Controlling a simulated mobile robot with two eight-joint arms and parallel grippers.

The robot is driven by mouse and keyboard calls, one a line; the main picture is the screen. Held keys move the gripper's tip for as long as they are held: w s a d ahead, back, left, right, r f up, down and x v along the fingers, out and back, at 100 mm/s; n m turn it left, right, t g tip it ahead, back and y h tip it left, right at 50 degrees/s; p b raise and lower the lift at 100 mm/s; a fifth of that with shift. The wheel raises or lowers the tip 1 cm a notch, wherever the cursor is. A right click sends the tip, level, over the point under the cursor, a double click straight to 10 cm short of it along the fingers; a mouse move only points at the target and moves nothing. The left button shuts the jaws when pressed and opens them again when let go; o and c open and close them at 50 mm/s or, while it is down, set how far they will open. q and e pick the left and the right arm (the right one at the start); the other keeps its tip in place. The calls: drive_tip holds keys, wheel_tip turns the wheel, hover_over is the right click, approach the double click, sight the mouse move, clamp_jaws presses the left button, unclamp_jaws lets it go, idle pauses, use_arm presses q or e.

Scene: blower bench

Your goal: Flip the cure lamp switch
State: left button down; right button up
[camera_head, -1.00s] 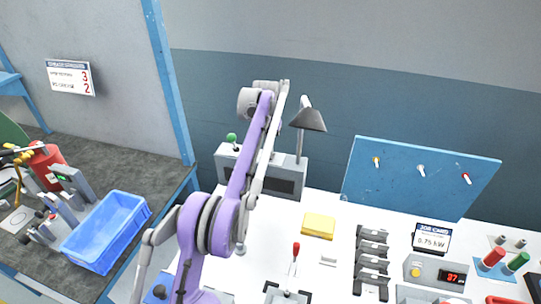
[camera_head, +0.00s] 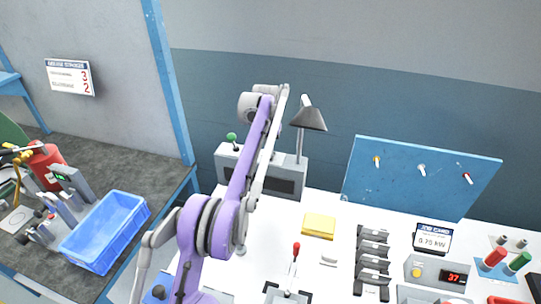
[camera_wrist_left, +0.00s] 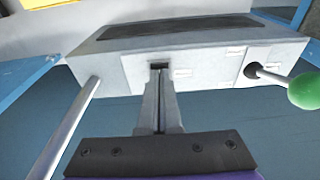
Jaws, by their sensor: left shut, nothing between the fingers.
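A grey box (camera_head: 290,183) with a long dark panel stands at the back of the white bench; it also shows in the left wrist view (camera_wrist_left: 215,50). A green ball lever (camera_head: 232,137) is on it, and shows at the right of the left wrist view (camera_wrist_left: 303,91). A grey lamp (camera_head: 309,118) stands on a pole beside my arm. My left gripper (camera_wrist_left: 160,72) is shut and empty, its tips at a small dark slot in the box face. Any switch there is hidden by the fingertips; contact cannot be told. My right gripper is out of view.
A red-tipped lever (camera_head: 296,248), a yellow block (camera_head: 319,226) and several dark clamps stand on the white bench. A blue peg panel (camera_head: 420,185) is at the back right. A blue bin (camera_head: 105,232) sits on the dark left bench. The lamp pole (camera_wrist_left: 70,125) runs close beside the gripper.

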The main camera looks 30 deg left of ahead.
use_arm(q)
drive_tip(key=shift+r, duration=0.1)
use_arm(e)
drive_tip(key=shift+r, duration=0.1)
use_arm(q)
wheel_tip(320, 180, up, 7)
drive_tip(key=p, duration=0.4)
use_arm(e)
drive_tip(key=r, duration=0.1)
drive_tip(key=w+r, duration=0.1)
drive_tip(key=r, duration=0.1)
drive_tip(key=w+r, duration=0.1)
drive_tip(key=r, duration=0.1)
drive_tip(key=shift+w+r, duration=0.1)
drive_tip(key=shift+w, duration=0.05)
